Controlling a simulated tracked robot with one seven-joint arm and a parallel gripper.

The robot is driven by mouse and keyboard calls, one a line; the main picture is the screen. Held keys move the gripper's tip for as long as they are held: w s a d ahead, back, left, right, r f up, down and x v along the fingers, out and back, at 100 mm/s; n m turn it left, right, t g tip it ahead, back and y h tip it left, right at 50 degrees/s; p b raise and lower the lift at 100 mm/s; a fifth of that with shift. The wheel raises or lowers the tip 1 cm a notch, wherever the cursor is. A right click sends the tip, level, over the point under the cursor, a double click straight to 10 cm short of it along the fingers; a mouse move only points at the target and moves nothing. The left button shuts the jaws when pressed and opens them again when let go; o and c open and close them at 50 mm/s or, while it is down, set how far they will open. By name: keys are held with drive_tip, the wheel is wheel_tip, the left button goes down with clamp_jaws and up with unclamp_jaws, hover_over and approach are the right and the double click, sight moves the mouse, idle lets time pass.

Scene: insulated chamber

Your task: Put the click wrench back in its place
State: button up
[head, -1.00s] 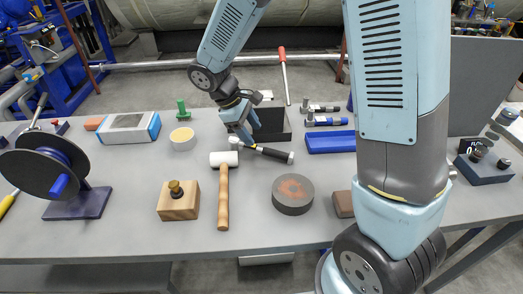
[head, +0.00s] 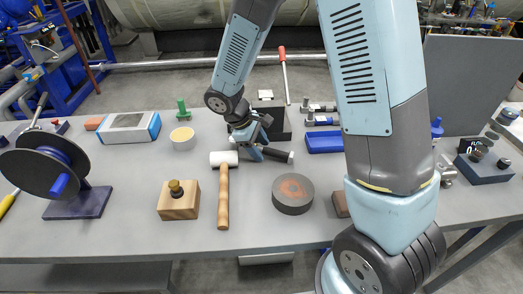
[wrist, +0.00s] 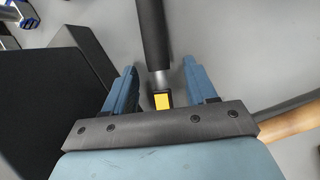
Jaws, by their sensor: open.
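A tool with a black grip (head: 280,155), which I take to be the click wrench, lies on the grey bench, partly hidden by my gripper (head: 259,151). In the wrist view its black grip (wrist: 153,35) points away, with a short silver shaft and a yellow-marked black part (wrist: 162,100) nearer me. My gripper, also in the wrist view (wrist: 160,82), is open, with one finger on each side of the tool's shaft. Gaps show between fingers and shaft. The tool's head end is hidden. I cannot tell which spot is its place.
A white-headed mallet (head: 223,195) lies just left and nearer. A dark round block (head: 293,194) stands in front. A black box (head: 283,127) is close behind my gripper, and a blue tray (head: 325,142) is to the right. A wooden block (head: 179,203) sits at front left.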

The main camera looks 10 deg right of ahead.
sight(259, 148)
clamp_jaws()
idle(0.3)
drive_tip(key=shift+r, duration=0.15)
drive_tip(key=shift+r, duration=0.3)
wheel_tip(259, 148, up, 3)
drive_tip(key=shift+f, duration=0.2)
drive_tip(key=s+a+r, duration=0.2)
drive_tip(key=s+r, duration=0.7)
drive_tip(key=s, duration=0.5)
drive_tip(key=shift+r, duration=0.3)
